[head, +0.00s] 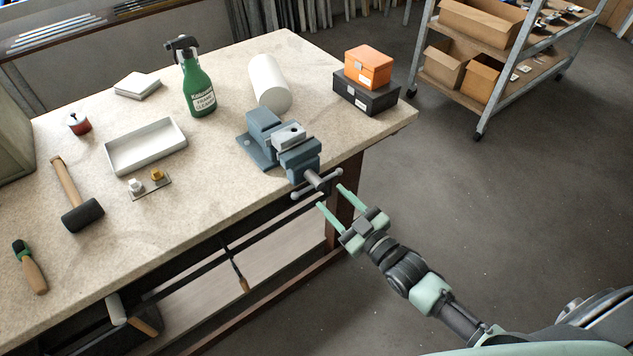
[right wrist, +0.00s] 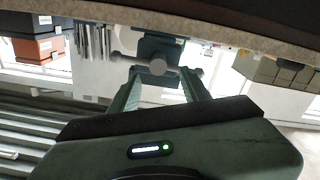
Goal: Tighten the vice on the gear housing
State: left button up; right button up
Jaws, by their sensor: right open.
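The blue-grey vice (head: 264,124) is fixed at the front right corner of the bench. A light grey block with a dark hole, apparently the gear housing (head: 290,134), sits between its jaws. The vice's handle bar (head: 302,194) lies crosswise on the screw end, sticking out past the bench edge. My right gripper (head: 330,195) is open and empty, its two fingers pointing at the handle. In the right wrist view, the screw hub (right wrist: 157,66) appears between the fingertips (right wrist: 160,73); whether they touch the bar I cannot tell. My left gripper is out of view.
Behind the vice are a white cylinder (head: 269,82), a green spray bottle (head: 197,88) and an orange box (head: 368,66) on a black box (head: 365,94). A white tray (head: 146,157) and a mallet (head: 82,215) lie left. The floor (head: 480,200) at right is clear.

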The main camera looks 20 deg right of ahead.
aim_at(318, 185)
jog(key=n, duration=0.6)
jog(key=shift+w+n, duration=0.1)
jog(key=shift+n, duration=0.2)
jog(key=p+x, duration=0.1)
jog(key=x, duration=0.6)
jog(key=shift+w+a+f, duration=0.1)
jog(key=shift+w, duration=0.25)
grip_shut()
dwell(0.6)
